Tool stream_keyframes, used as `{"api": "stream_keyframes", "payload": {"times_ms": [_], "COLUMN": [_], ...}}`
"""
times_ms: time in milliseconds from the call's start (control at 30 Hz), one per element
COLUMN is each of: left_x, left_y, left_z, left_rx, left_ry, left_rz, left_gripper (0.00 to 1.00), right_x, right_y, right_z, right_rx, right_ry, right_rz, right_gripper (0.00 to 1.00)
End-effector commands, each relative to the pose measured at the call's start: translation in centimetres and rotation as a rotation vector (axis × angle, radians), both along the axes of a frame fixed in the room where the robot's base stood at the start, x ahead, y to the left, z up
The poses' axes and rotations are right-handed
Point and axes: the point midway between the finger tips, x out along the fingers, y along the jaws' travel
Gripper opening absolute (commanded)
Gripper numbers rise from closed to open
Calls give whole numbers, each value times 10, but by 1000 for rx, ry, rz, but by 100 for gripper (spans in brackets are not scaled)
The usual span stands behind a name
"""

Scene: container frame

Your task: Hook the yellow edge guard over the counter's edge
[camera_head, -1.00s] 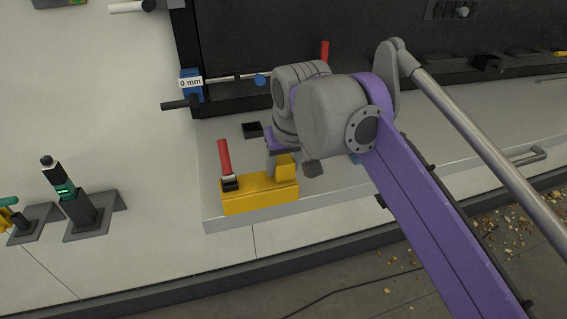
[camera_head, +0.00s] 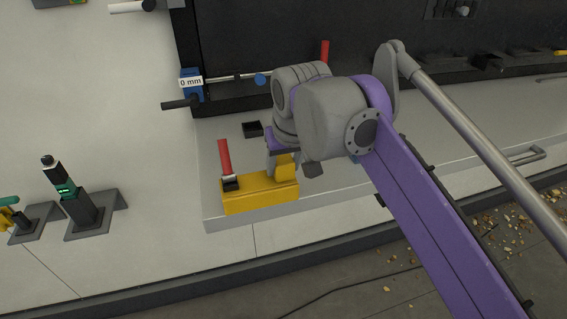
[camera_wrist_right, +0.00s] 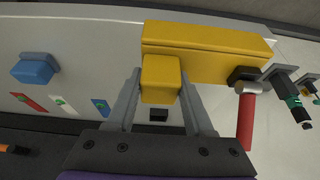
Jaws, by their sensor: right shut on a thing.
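The yellow edge guard (camera_head: 262,197) lies along the front edge of the raised grey counter (camera_head: 212,218), near its left corner. In the head view it covers part of the top and front face; whether it is fully seated I cannot tell. In the right wrist view the guard (camera_wrist_right: 215,50) spans the counter edge, with its yellow grip block (camera_wrist_right: 160,80) between my fingers. My right gripper (camera_head: 281,166) is shut on that block, and the wrist view shows both fingers (camera_wrist_right: 160,95) beside it. My left gripper is not in view.
A red-handled tool (camera_head: 224,160) stands at the guard's left end, close to it. A small black tray (camera_head: 252,130) sits behind on the counter. A blue block (camera_wrist_right: 36,68) lies on the counter. A dark tool in a grey holder (camera_head: 75,195) stands at left.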

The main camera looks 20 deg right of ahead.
Motion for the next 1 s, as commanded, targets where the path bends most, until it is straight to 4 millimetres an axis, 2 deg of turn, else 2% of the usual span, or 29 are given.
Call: {"api": "stream_keyframes", "payload": {"times_ms": [367,1000], "left_x": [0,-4], "left_y": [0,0], "left_z": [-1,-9], "left_rx": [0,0], "left_ry": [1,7], "left_rz": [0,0], "left_gripper": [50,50], "right_x": [0,0], "right_y": [0,0], "right_z": [-1,-15], "right_rx": [0,0], "right_ry": [0,0], "right_rz": [0,0], "right_gripper": [0,0]}}
